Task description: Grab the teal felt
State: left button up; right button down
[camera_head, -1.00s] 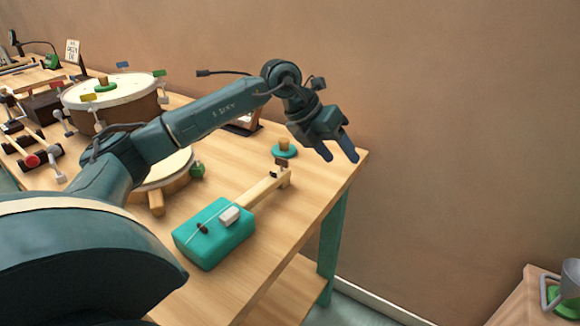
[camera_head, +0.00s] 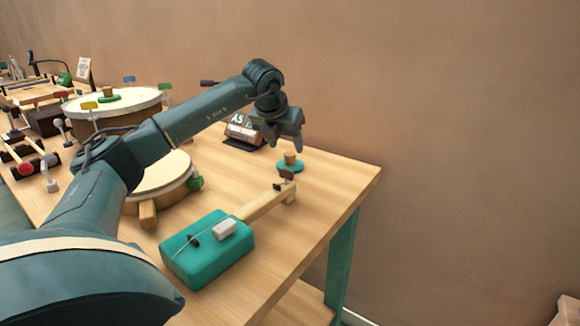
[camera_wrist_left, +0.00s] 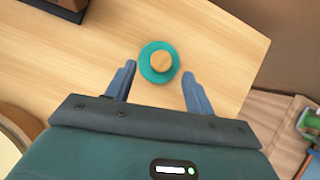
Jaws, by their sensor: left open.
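The teal felt (camera_head: 292,168) is a small round teal disc with a wooden knob on top. It lies on the wooden table near the far right corner, just past the end of the teal box instrument's neck. My left gripper (camera_head: 284,143) is open and empty, pointing down above and slightly left of the felt in the head view. In the left wrist view the felt (camera_wrist_left: 148,70) shows between and just beyond the two spread fingers, with clear tabletop around it. My right gripper is not in view.
A teal box instrument (camera_head: 205,262) with a wooden neck lies close in front of the felt. Drums (camera_head: 112,105) and mallets fill the table's left. The table's right edge is near the felt.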

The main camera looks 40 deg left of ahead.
aim_at(289, 154)
pick_arm(q)
jog(key=b+x, duration=0.1)
jog(key=x, duration=0.3)
jog(key=shift+f, duration=0.35)
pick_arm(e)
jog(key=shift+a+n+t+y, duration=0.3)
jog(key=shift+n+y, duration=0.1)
pick_arm(q)
jog(key=c, duration=1)
